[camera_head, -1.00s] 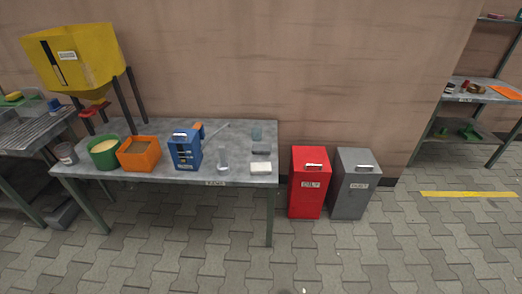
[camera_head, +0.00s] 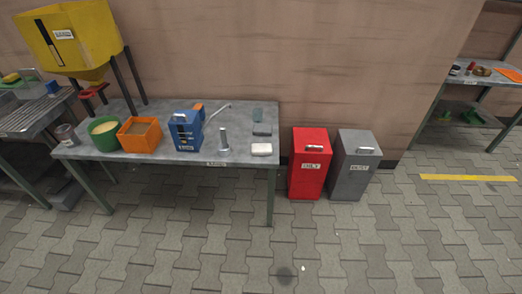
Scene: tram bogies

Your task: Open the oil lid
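A red bin (camera_head: 307,178) stands on the floor just right of the bench, with a white label that seems to read "OILY". Its red lid (camera_head: 311,138) lies shut on top and carries a pale handle (camera_head: 314,148). A grey bin (camera_head: 352,180) with its own label and a shut lid with a handle (camera_head: 364,149) stands close beside it on the right. Neither of my grippers shows in the head view.
A grey bench (camera_head: 205,152) holds a green tub (camera_head: 103,140), an orange box (camera_head: 139,146), a blue device (camera_head: 185,137) and small items. A yellow hopper (camera_head: 70,38) stands behind. A shelf rack (camera_head: 490,83) is at right. The paved floor (camera_head: 390,250) in front is largely clear.

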